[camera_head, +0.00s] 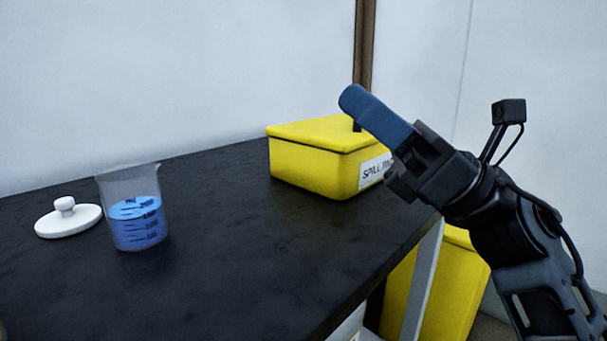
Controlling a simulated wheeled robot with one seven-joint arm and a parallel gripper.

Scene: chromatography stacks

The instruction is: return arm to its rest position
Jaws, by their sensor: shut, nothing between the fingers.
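My gripper (355,99) is at the upper right, raised in front of the yellow box's right part in the picture. Its blue fingers are together and hold nothing. They point up and to the left. My arm comes in from the lower right corner, beside the table's right edge. The gripper hides part of the box's lid and label.
A black table (240,255) fills the lower left. On it stand a beaker of blue liquid (137,225), a white knobbed lid (68,218) and a yellow spill box (305,168). A yellow bin (450,295) stands below the right edge. The table's middle is clear.

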